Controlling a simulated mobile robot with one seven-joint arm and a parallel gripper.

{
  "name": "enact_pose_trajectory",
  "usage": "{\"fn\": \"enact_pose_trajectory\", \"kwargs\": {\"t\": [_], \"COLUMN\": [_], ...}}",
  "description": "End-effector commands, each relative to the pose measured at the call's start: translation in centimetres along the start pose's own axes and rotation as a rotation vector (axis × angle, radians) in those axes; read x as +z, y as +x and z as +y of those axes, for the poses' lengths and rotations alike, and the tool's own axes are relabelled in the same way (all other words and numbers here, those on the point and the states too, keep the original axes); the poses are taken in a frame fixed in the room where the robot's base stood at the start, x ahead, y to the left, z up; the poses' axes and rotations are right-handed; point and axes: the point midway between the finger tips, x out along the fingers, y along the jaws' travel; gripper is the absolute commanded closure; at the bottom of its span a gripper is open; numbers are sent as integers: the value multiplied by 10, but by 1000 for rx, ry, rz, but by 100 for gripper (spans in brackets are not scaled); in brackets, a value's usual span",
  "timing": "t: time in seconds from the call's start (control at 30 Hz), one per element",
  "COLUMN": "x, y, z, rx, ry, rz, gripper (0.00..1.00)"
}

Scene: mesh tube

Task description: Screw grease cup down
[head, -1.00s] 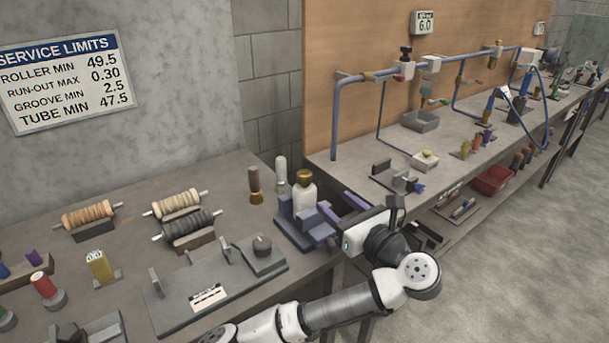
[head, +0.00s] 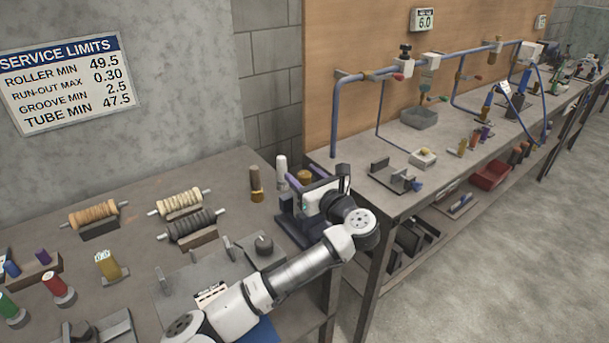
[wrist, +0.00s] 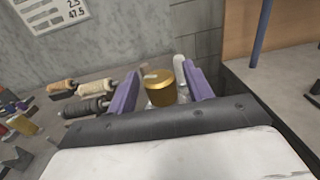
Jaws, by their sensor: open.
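The grease cup, with a round brass cap, stands upright at the right end of the near bench. Its cap (head: 304,176) shows just behind my gripper in the head view, and its lower part is hidden. In the wrist view the brass cap (wrist: 160,90) lies between my two purple fingers. My gripper (wrist: 160,82) is open, with one finger on each side of the cap. A gap shows on the right; I cannot tell whether the left finger touches. My gripper's fingers are partly hidden by its white body in the head view.
A brass-and-brown bottle (head: 256,184) and a white-topped bottle (head: 281,170) stand close to the left of the cup. Rollers on stands (head: 191,225) and a grey plate fixture (head: 215,265) lie further left. A gap separates this bench from the piping bench (head: 400,205).

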Motion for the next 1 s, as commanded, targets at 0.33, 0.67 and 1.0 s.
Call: {"fn": "enact_pose_trajectory", "kwargs": {"t": [0.33, 0.67, 1.0], "x": [0, -1, -4], "y": [0, 0, 0], "z": [0, 0, 2], "rx": [0, -12, -175], "ry": [0, 0, -1], "rz": [0, 0, -1], "gripper": [77, 93, 93]}}
